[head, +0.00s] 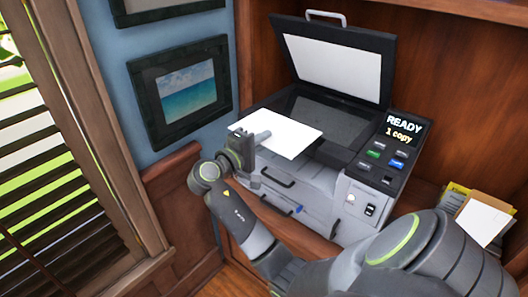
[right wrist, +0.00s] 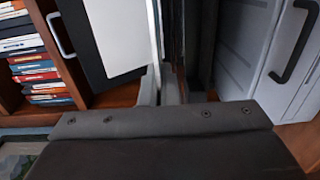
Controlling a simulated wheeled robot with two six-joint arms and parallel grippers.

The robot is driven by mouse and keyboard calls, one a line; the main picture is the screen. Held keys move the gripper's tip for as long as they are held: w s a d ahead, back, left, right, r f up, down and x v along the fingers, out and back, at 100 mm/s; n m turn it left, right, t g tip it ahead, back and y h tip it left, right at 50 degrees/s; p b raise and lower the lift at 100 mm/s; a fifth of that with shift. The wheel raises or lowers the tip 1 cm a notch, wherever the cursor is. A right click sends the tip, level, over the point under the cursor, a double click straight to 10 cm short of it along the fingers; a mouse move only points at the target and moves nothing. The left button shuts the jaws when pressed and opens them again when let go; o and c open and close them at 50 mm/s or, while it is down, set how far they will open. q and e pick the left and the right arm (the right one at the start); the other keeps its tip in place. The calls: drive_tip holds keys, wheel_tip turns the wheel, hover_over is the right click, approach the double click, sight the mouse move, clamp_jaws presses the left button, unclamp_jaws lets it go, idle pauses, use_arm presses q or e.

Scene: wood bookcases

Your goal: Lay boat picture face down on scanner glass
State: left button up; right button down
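A white sheet (head: 290,136) is held flat by my right gripper (head: 260,139) in the head view. Its blank side faces up, so I cannot see whether the boat picture is on its underside. The scanner's dark glass (head: 335,124) lies to the right of the sheet, partly covered from view by it. The sheet overlaps the glass's near left edge in the picture and seems to be above it. In the right wrist view the sheet (right wrist: 155,35) shows nearly edge-on by the fingers (right wrist: 160,88). My left gripper is not in view.
The scanner lid (head: 335,70) stands open. The control panel (head: 390,145) reads READY, 1 copy. A framed sea picture (head: 180,92) hangs on the left wall. Papers and folders (head: 482,215) stand at the right. Books (right wrist: 45,75) fill a shelf in the wrist view.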

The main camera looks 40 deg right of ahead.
drive_tip(key=shift+f+b, duration=0.4)
drive_tip(key=shift+f, duration=0.35)
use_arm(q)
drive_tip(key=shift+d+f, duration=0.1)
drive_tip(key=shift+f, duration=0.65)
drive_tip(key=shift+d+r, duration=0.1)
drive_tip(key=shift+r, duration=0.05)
use_arm(e)
drive_tip(key=shift+r, duration=0.1)
